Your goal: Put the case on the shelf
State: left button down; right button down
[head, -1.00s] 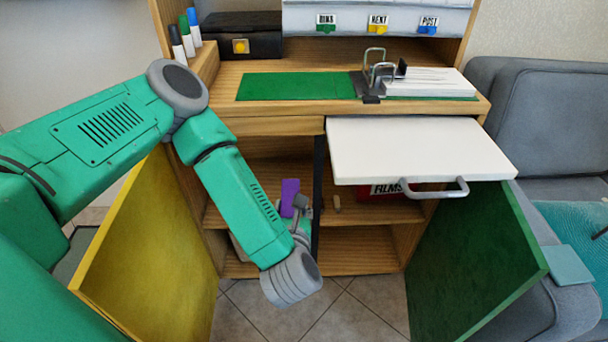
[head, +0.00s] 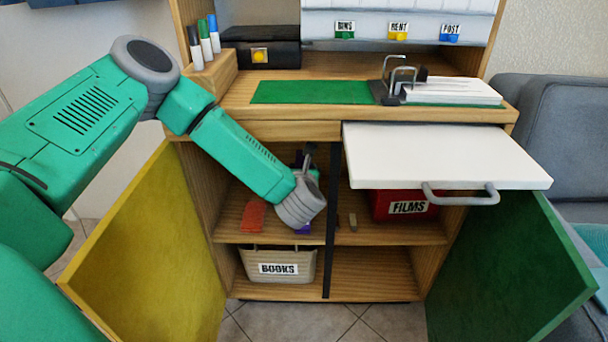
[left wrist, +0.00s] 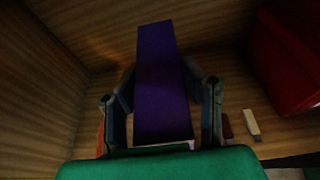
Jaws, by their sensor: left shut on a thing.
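A purple case (left wrist: 163,85) stands out between the fingers of my left gripper (left wrist: 165,110) in the left wrist view. The gripper is shut on it, inside the cabinet. In the head view my left gripper (head: 308,165) is over the left part of the middle shelf (head: 385,236), and my wrist hides most of the case; only small purple bits show. I cannot tell whether the case touches the shelf. My right gripper is not in view.
A red FILMS box (head: 405,206) is on the shelf's right side, past a dark divider (head: 332,220). An orange item (head: 253,215) lies at the left. A BOOKS bin (head: 278,266) is below. Yellow (head: 145,250) and green (head: 510,260) doors stand open. A white board (head: 445,155) juts out above.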

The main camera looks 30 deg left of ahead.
pick_arm(q)
jog(key=shift+a+f, duration=0.25)
jog(key=shift+a, duration=0.5)
jog(key=c, duration=1.4)
grip_release()
jog(key=shift+s+f, duration=0.1)
jog(key=o, duration=0.4)
jog(key=shift+d+r, duration=0.3)
jog(key=shift+d, duration=0.4)
jog(key=shift+s+d+r+p, duration=0.1)
jog(key=shift+s+r+p, duration=0.05)
jog(key=shift+s+p, duration=0.2)
jog(key=v, duration=0.1)
jog(key=p+v, duration=0.1)
jog(key=v, duration=0.1)
jog(key=p+v, duration=0.1)
jog(key=shift+s+r, duration=0.15)
jog(key=shift+s, duration=0.25)
jog(key=p+v, duration=0.2)
jog(key=v, duration=0.4)
jog(key=shift+d, duration=0.15)
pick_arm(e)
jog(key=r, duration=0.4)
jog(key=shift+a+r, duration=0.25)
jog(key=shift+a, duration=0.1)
